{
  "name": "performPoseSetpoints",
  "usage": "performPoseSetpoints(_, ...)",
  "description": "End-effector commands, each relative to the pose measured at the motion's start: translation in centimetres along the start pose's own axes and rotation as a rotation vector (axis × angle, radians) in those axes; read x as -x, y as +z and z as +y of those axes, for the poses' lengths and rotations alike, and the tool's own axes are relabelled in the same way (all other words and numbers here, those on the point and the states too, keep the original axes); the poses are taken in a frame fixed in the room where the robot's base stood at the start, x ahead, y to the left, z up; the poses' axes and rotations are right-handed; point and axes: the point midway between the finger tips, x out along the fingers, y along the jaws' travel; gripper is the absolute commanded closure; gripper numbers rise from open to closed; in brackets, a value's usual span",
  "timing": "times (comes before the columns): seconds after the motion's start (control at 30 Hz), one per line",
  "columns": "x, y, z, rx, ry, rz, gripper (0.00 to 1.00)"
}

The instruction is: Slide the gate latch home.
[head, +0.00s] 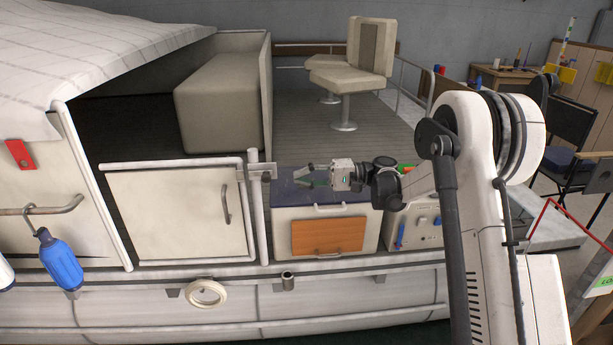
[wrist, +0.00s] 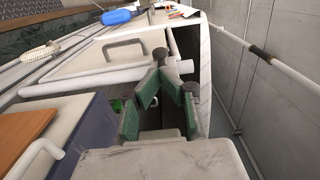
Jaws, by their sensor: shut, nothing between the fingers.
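The gate (head: 175,215) is a white panel in a pale tube frame on the boat's side, with a grey handle on its right. It stands closed against the post. The latch (head: 258,171) is a small pale metal fitting at the gate's top right corner, by the post. My gripper (head: 303,174) is shut and empty, to the right of the latch, with a gap between them in the head view. In the wrist view my green-padded fingers (wrist: 162,72) point toward the gate (wrist: 118,58). They partly cover the latch area, so how far its bolt reaches is unclear.
A dark-topped cabinet (head: 325,250) with an orange panel stands under my gripper. A white box with switches (head: 418,228) is right of it. A blue fender (head: 60,262) hangs at left. A seat (head: 352,70) stands on the open deck behind.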

Motion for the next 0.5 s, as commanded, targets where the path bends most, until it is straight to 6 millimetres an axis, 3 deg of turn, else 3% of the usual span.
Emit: performPoseSetpoints(0.5,-3.6,0.0,-0.1,0.0,0.001,-0.001,1.0)
